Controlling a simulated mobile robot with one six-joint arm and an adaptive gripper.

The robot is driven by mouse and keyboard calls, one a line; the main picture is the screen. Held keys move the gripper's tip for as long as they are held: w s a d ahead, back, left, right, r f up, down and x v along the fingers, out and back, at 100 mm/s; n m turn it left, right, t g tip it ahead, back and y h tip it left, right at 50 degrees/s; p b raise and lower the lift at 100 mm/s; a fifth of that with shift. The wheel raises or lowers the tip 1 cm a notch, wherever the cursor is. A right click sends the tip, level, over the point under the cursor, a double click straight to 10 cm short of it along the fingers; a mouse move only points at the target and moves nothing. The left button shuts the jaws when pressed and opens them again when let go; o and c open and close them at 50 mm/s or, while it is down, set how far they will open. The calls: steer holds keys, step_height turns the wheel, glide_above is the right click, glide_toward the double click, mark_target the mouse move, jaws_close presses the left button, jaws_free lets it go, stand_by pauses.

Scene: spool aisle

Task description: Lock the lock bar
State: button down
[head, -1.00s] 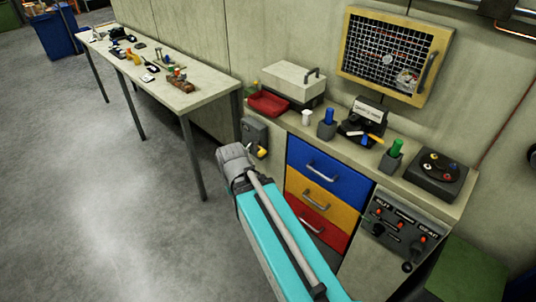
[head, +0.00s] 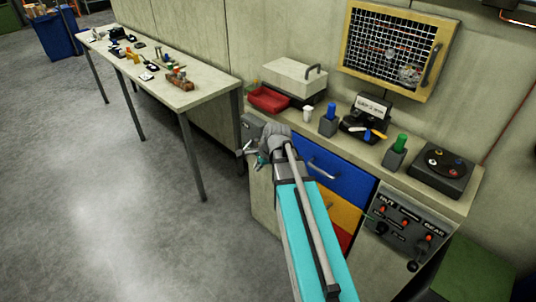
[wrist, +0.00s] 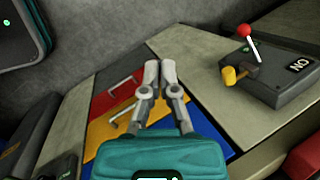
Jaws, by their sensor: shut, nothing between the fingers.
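A grey switch box (wrist: 285,80) is at the right of the wrist view. It carries a lever with a red ball (wrist: 246,31), a yellow knob on a short brown bar (wrist: 232,75) and an ON label. This short bar may be the lock bar; I cannot tell for certain. In the head view the box (head: 251,127) is at the cabinet's left end, partly hidden by my wrist. My gripper (wrist: 160,66) is shut and empty, in front of the drawers in the wrist view and left of the box, apart from it. It also shows in the head view (head: 249,158).
The cabinet has blue (head: 338,178), yellow and red drawers with handles. Its top (head: 292,121) holds a red tray, cups and small devices. A knob panel (head: 402,232) is at its right. A long table (head: 190,96) stands left; the floor before it is clear.

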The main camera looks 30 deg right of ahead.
steer(key=w+d+m+t+b, duration=0.2)
steer(key=w+d+m, duration=0.3)
steer(key=d+m, duration=0.8)
steer(key=shift+d+m+t, duration=0.4)
steer(key=shift+d+t, duration=0.15)
steer(key=shift+t, duration=0.25)
steer(key=shift+f, duration=0.1)
steer(key=w+r+b+x, duration=0.1)
steer(key=w+b+x, duration=0.1)
steer(key=b+x, duration=0.6)
steer(key=shift+a+b+x, duration=0.4)
steer(key=shift+a+x, duration=0.05)
steer(key=shift+x, duration=1.8)
steer(key=shift+w+r, duration=0.1)
steer(key=shift+r, duration=0.1)
